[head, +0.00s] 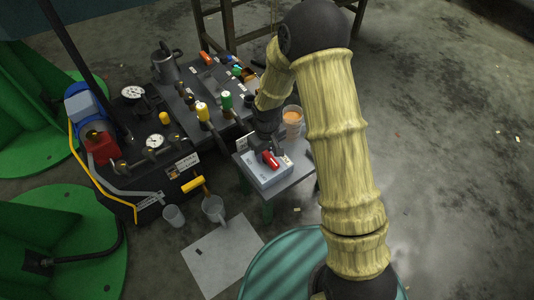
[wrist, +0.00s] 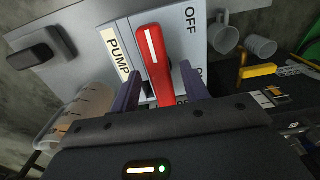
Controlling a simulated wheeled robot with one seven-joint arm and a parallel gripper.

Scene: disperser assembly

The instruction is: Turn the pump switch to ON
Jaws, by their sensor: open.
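The pump switch is a red lever (wrist: 153,62) with a white stripe, on a light panel (wrist: 117,42) marked PUMP and OFF. In the wrist view it runs from the upper middle down between my fingers. A second marking at the right is mostly hidden by a finger. In the head view the red lever (head: 270,160) lies on top of the pale switch box (head: 268,180). My gripper (wrist: 158,88) is open, with one dark purple finger on each side of the lever. I cannot tell whether either finger touches it. In the head view my gripper (head: 266,146) is directly over the box.
The box sits on a small grey table (head: 302,162). A cup with orange contents (head: 292,118) stands close behind it. A black machine with gauges and valves (head: 150,150) stands at the left. Cups (head: 213,207) are near a floor sheet (head: 225,258).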

